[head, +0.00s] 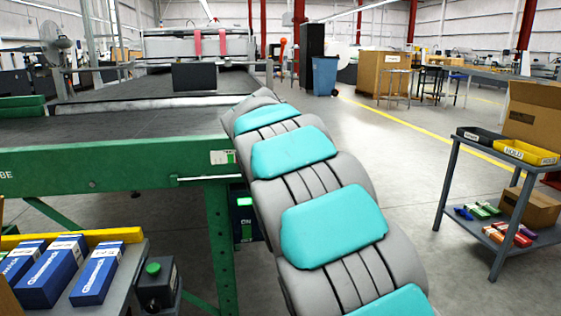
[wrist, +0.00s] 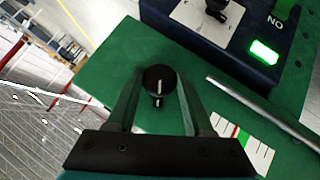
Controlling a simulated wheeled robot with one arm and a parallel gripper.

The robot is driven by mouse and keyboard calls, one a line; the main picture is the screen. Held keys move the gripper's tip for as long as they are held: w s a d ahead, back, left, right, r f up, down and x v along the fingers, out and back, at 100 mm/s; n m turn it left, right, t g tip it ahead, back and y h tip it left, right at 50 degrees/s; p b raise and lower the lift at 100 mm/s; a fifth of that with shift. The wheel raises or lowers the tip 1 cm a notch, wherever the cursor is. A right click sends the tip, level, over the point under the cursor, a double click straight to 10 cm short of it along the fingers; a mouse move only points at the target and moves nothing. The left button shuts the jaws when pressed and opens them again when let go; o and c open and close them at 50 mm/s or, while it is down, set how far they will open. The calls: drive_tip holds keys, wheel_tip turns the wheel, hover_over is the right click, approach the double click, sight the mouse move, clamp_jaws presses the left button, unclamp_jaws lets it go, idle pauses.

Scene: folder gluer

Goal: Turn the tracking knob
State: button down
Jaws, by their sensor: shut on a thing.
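The tracking knob (wrist: 160,79) is a round black knob with a white line, on a green panel (wrist: 112,62) in the wrist view. The white line runs nearly up and down in that view, and a small pale mark shows just below the knob. My gripper (wrist: 160,84) has one finger on each side of the knob and is shut on it. A white scale (wrist: 242,134) with red and green marks lies to the lower right of the knob. In the head view my arm hides the gripper and knob; the scale (head: 222,157) shows on the green beam.
A metal rod (wrist: 262,112) runs beside the scale. A dark box (wrist: 215,30) with a lit green button (wrist: 264,51) sits above it.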

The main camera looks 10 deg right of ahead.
drive_tip(key=shift+c, duration=1.6)
unclamp_jaws()
drive_tip(key=shift+s+r, duration=0.1)
drive_tip(key=v, duration=0.7)
drive_tip(key=shift+s+r, duration=0.15)
drive_tip(key=shift+a, duration=0.1)
